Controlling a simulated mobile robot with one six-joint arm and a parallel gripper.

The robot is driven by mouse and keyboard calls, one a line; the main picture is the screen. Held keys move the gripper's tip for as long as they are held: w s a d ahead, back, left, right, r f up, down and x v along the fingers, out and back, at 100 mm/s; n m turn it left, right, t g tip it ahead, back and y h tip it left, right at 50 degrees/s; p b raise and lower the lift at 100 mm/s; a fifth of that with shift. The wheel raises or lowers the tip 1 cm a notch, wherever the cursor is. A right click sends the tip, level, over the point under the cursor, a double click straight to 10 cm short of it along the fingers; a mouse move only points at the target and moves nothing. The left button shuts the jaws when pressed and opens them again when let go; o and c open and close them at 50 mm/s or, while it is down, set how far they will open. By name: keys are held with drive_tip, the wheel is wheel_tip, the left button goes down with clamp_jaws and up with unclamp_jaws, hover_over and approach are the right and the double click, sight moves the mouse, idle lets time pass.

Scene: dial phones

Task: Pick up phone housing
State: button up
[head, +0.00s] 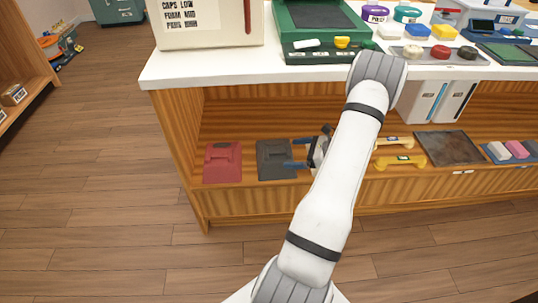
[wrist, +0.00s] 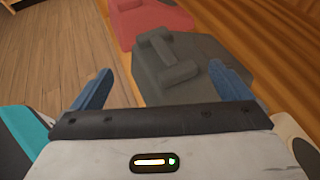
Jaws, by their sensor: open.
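A dark grey phone housing (head: 272,162) lies on the shelf under the white counter. A red phone housing (head: 222,163) lies to its left, apart from it. My gripper (head: 297,153) is open at the right side of the grey housing, its blue fingers pointing toward it. In the wrist view the grey housing (wrist: 180,68) shows between and beyond the open fingers of my gripper (wrist: 160,72), its raised cradle facing the camera. The red housing (wrist: 148,20) lies behind it there. Whether the fingers touch the grey housing cannot be told.
Yellow handsets (head: 400,162) and a dark plate (head: 448,148) lie on the same shelf, right of my arm. The white counter (head: 200,66) overhangs the shelf and carries a sign, a green tray and coloured parts. The wooden floor (head: 90,170) is clear at left.

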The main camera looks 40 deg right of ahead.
sight(277, 154)
drive_tip(key=b+x, duration=0.1)
drive_tip(key=x, duration=0.2)
drive_tip(key=b+x, duration=0.1)
drive_tip(key=x, duration=0.3)
drive_tip(key=shift+w+a+r+b, duration=0.15)
drive_tip(key=shift+a+r+b, duration=0.05)
drive_tip(key=shift+b, duration=0.15)
clamp_jaws()
idle(0.6)
